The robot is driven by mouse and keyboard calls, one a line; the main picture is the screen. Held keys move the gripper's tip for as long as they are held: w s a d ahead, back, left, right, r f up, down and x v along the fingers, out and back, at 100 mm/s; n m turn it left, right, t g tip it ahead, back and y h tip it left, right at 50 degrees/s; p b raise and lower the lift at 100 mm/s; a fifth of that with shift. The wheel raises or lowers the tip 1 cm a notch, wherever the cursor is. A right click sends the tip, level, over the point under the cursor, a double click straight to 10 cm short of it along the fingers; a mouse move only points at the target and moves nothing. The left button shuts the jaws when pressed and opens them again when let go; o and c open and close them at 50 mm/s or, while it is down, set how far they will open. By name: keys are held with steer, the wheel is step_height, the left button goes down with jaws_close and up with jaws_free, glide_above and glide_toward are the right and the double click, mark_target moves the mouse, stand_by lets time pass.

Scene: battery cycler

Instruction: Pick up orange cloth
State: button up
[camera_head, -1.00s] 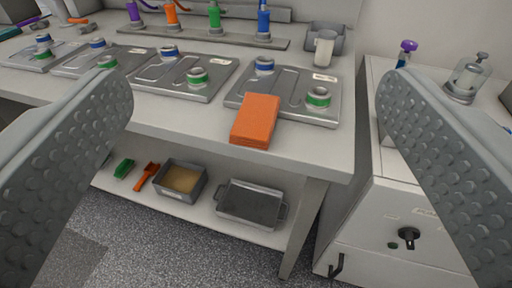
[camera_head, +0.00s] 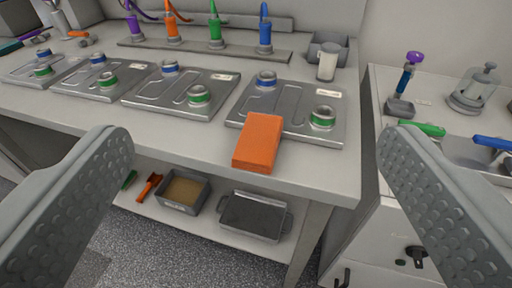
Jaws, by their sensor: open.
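The orange cloth (camera_head: 258,143) is a folded rectangular block. It lies at the front edge of the white bench, overlapping the near edge of the rightmost metal plate (camera_head: 290,95). My gripper (camera_head: 256,155) is wide open, with one grey dimpled finger at the left and one at the right of the view.
Several metal plates with blue and green ringed ports line the bench (camera_head: 180,143). Coloured connectors stand on a rail (camera_head: 200,48) behind. A shelf below holds a sand bin (camera_head: 184,190) and a metal tray (camera_head: 252,216). A counter with a glass jar (camera_head: 474,90) stands right.

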steer(key=w+m+g, duration=0.1)
steer(key=w+g, duration=0.7)
steer(key=w, duration=0.6)
steer(key=m+g, duration=0.2)
steer(key=g, duration=0.6)
glide_above(258, 135)
steer(key=f, duration=1.5)
steer(key=shift+s+a+f, duration=0.1)
steer(key=shift+s+a, duration=0.1)
steer(key=shift+a, duration=0.05)
steer(key=shift+w+d+f, duration=0.1)
steer(key=shift+d+f, duration=0.05)
steer(key=shift+f, duration=1.25)
steer(key=shift+w+d+f, duration=0.1)
steer(key=shift+f, duration=1.25)
steer(key=shift+c, duration=0.2)
steer(key=c, duration=1.1)
step_height(258, 135, up, 10)
